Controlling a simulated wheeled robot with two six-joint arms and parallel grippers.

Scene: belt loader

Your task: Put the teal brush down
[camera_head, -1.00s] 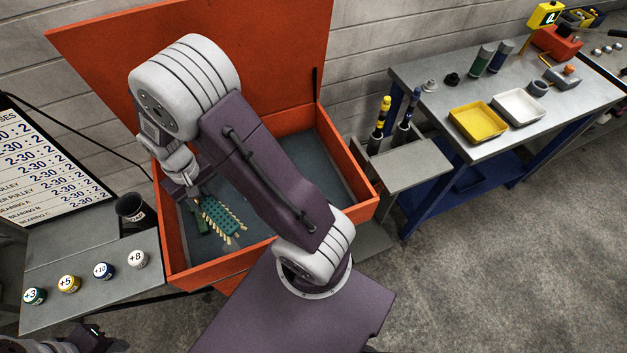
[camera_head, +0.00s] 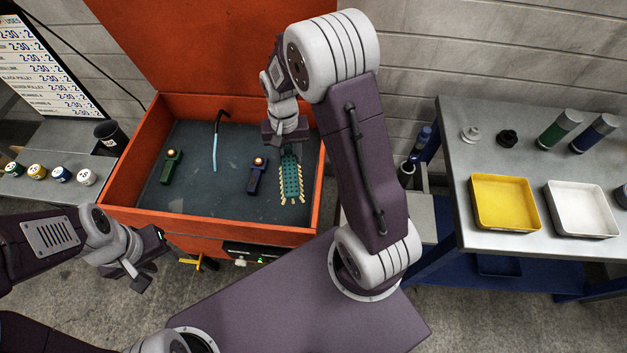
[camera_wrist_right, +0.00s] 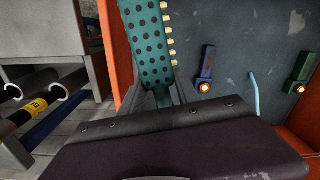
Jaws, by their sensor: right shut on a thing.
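The teal brush (camera_head: 291,180) has dark dots and pale bristles along its sides. It is over the right part of the orange box's grey floor, near the right wall. My right gripper (camera_head: 287,141) is shut on the brush's handle end. In the right wrist view the brush (camera_wrist_right: 149,42) extends away from the jaws (camera_wrist_right: 160,97), its bristles towards the box floor's side. I cannot tell whether it touches the floor. My left gripper (camera_head: 146,264) is open and empty in front of the box, at the lower left.
The orange box (camera_head: 122,190) has its lid raised. Inside lie a green-handled tool (camera_head: 171,167), a light-blue hooked rod (camera_head: 215,150) and a blue-handled tool (camera_head: 257,178). A bench with yellow (camera_head: 505,230) and white trays (camera_head: 582,233) stands right. The box's front middle floor is clear.

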